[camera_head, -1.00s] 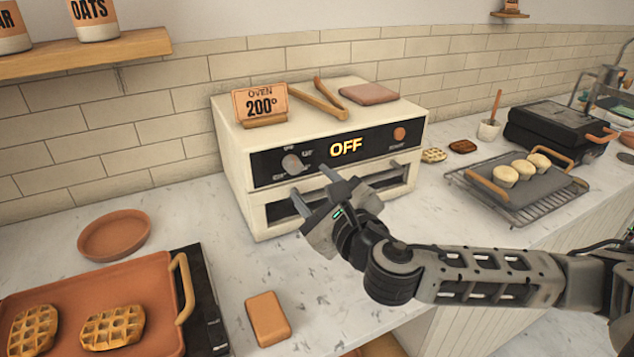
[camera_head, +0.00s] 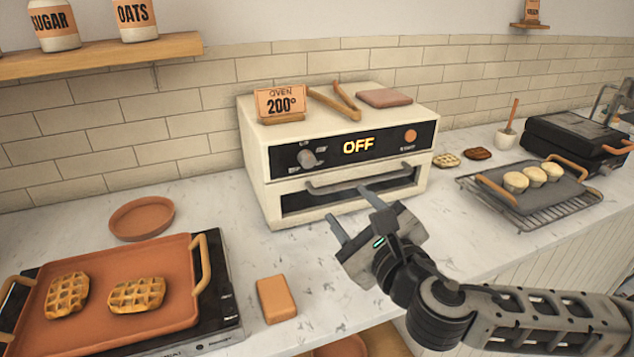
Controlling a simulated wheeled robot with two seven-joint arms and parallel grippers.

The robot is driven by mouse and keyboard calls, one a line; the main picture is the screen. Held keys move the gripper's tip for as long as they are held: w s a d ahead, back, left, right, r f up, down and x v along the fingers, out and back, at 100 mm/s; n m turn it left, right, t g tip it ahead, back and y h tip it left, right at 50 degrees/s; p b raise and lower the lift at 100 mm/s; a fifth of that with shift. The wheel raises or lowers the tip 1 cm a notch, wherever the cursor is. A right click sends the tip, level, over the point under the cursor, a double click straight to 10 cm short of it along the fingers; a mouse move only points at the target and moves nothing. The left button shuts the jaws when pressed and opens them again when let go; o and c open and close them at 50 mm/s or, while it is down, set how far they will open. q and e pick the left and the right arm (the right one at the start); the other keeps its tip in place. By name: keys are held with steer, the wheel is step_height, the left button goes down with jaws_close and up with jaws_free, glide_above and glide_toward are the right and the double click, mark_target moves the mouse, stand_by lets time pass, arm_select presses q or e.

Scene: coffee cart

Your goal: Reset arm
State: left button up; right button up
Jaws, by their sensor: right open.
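My right gripper (camera_head: 354,214) is open and empty, in front of the oven (camera_head: 258,180) and below its door handle, apart from it. Its arm comes in from the lower right. The oven is cream-coloured, its door is shut and its display reads OFF. A knob (camera_head: 307,158) sits at the left of its panel and an orange button (camera_head: 410,136) at the right. My left gripper is not in view.
An orange tray (camera_head: 180,266) with two waffles lies at the lower left. A brown block (camera_head: 276,299) and a round dish (camera_head: 141,218) lie on the counter. A wire rack (camera_head: 520,215) with a muffin tray stands at the right, before a black grill (camera_head: 570,140). Tongs (camera_head: 333,101) rest on the oven.

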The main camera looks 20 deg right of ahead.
steer(key=s+f+n+g, duration=1.4)
steer(key=s+f+n, duration=0.8)
steer(key=n, duration=0.8)
steer(key=w+a+f+t+y, duration=0.1)
steer(key=w+a+f+t, duration=0.4)
steer(key=f, duration=0.4)
steer(key=shift+w+a+f+n+t+y, duration=0.2)
steer(key=shift+w+f+n+t+y, duration=0.15)
steer(key=shift+w+t, duration=0.3)
